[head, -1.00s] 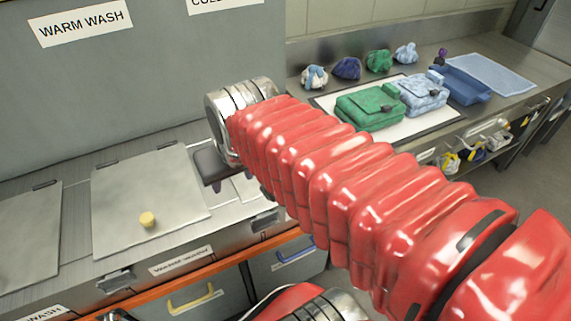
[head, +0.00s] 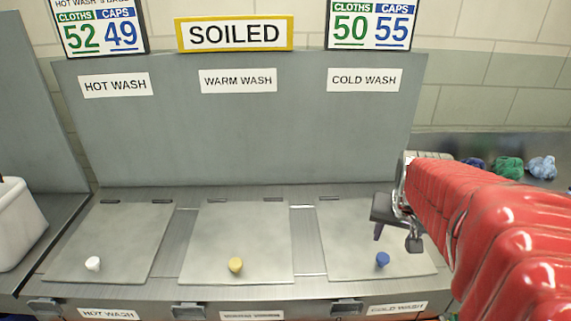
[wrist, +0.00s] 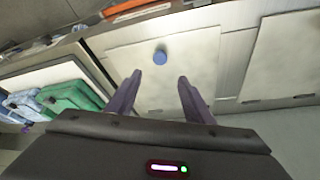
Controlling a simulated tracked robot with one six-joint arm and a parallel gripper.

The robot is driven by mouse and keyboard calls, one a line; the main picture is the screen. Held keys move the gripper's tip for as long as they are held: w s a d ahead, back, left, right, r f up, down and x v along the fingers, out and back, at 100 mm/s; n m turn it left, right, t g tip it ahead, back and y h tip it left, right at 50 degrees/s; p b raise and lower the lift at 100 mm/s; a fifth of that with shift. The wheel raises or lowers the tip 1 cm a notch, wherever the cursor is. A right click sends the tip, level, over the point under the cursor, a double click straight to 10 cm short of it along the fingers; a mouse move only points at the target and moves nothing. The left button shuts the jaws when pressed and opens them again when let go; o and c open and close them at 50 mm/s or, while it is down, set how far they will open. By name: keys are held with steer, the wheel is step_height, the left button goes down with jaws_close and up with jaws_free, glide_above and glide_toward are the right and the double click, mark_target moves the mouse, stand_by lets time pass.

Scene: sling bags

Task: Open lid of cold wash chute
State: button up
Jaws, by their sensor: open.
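The cold wash lid (head: 345,238) lies shut and flat at the right of the three lids in the head view. Its blue knob (head: 382,259) stands near the front edge. A COLD WASH sign (head: 364,80) is on the panel behind it. My gripper (head: 396,240) is open and empty above the right part of this lid, apart from the knob. In the wrist view the two fingers (wrist: 160,76) point toward the blue knob (wrist: 160,57), which lies just beyond the gap between their tips. The lid (wrist: 195,50) also shows there, shut.
The warm wash lid (head: 240,225) with a yellow knob and the hot wash lid (head: 120,230) with a white knob lie shut to the left. A white bin (head: 18,225) stands at far left. Green and pale bags (wrist: 70,97) lie on the counter beside the chutes.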

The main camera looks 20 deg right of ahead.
mark_target(383, 257)
steer(key=shift+f, duration=0.1)
steer(key=shift+x, duration=6.8)
steer(key=shift+w, duration=0.1)
steer(key=shift+c, duration=0.2)
jaws_close()
steer(key=shift+a, duration=0.1)
